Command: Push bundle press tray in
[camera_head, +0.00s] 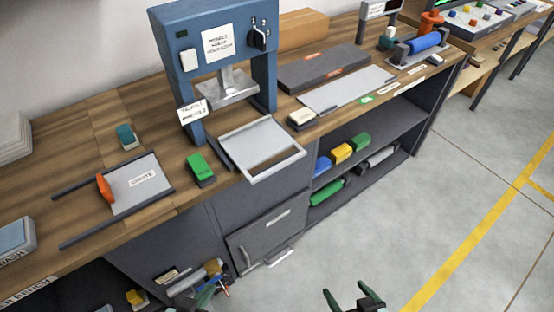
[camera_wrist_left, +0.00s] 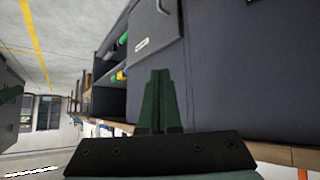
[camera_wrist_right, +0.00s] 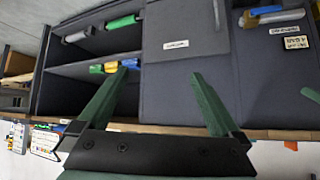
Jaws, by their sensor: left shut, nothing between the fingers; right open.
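The bundle press is a blue frame (camera_head: 173,45) on the wooden bench, with a grey plate (camera_head: 228,88) hanging inside it. Its pale metal tray (camera_head: 262,145) sticks out in front of the frame, past the bench's front edge. My left gripper (camera_head: 205,293) is low at the bottom of the head view, below and in front of the tray; its fingers are shut together and empty in the left wrist view (camera_wrist_left: 158,75). My right gripper (camera_head: 344,292) is further right over the floor, apart from the tray. In the right wrist view (camera_wrist_right: 160,78) its fingers are spread with nothing between them.
A green block (camera_head: 200,170) lies on the bench left of the tray. A grey sliding plate with an orange handle (camera_head: 105,188) lies further left. Floor in front is clear.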

